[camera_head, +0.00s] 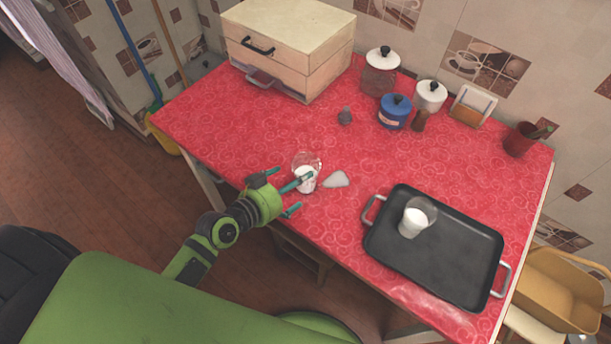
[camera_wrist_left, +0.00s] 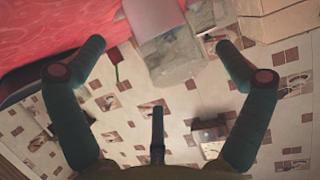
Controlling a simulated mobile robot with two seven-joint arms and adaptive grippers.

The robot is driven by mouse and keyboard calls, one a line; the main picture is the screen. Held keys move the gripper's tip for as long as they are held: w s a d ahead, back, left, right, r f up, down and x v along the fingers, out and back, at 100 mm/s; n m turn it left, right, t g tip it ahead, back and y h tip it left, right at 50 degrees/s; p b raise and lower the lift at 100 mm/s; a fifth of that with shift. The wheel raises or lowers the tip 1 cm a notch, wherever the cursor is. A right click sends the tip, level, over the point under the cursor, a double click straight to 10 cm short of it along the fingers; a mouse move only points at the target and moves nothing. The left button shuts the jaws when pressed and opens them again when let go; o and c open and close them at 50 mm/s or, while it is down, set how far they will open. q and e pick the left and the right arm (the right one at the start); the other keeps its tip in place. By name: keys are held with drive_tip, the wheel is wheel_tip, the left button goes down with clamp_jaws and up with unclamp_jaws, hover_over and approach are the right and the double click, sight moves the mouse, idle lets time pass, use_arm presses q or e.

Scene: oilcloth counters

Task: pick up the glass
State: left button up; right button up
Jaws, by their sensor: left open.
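A clear glass (camera_head: 306,171) with white contents stands near the front edge of the red counter (camera_head: 245,130). In the left wrist view a see-through glass (camera_wrist_left: 172,55) with a whitish part shows ahead, between the fingertips. My left gripper (camera_head: 293,188) is open at the counter's front edge, its fingers spread toward this glass. One finger overlaps the glass in the head view; I cannot tell whether it touches. A second glass (camera_head: 416,214) with white contents stands on the black tray (camera_head: 455,262) to the right. My right gripper is not in view.
A flat whitish piece (camera_head: 336,179) lies just right of the nearer glass. The counter's left part is clear.

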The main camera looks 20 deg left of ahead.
use_arm(q)
drive_tip(key=x, duration=0.6)
drive_tip(key=shift+s+d+f+p, duration=0.15)
drive_tip(key=shift+f+p, duration=0.1)
drive_tip(key=shift+p, duration=0.15)
drive_tip(key=c, duration=1.2)
